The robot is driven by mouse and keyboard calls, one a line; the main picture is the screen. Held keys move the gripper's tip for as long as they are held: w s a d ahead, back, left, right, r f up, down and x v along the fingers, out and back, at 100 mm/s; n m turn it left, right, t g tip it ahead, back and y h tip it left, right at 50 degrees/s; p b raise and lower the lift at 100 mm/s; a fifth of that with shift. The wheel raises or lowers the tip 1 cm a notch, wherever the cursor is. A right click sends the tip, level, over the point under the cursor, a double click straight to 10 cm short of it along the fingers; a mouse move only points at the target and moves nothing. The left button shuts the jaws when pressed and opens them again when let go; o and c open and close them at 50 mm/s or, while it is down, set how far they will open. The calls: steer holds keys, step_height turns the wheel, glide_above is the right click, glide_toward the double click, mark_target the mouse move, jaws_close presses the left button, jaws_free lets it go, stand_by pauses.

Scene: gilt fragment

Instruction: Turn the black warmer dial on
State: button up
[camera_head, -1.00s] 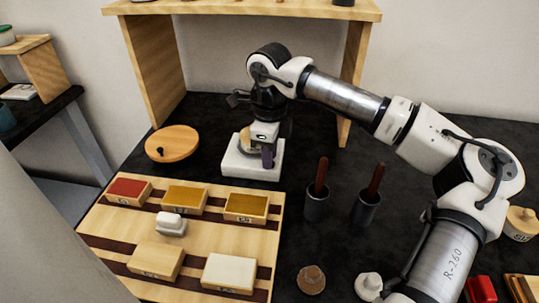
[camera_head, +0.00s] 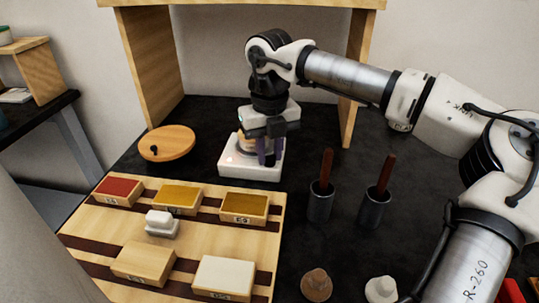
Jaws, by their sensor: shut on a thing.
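The white warmer (camera_head: 238,167) stands on the dark counter below the wooden shelf. A round tan piece sits on its top, partly hidden by my gripper. A small reddish glow shows on the left front of the warmer. My gripper (camera_head: 268,158) points down at the warmer's right front, its purplish fingers low against it. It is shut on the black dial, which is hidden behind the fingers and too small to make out. I cannot tell the dial's angle.
A round wooden lid (camera_head: 167,143) with a black knob lies left of the warmer. A wooden board (camera_head: 90,226) with several coloured blocks is in front. Two dark cups (camera_head: 320,205) with brown-handled tools stand to the right. The wooden shelf (camera_head: 147,65) rises around my arm.

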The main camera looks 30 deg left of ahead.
mark_target(269, 156)
steer(key=m+b, duration=0.2)
steer(key=m, duration=0.3)
steer(key=shift+m, duration=0.3)
stand_by(0.4)
steer(key=o, duration=1)
steer(key=shift+r, duration=0.1)
step_height(269, 156, up, 14)
steer(key=shift+f+p, duration=0.2)
steer(key=shift+p, duration=0.45)
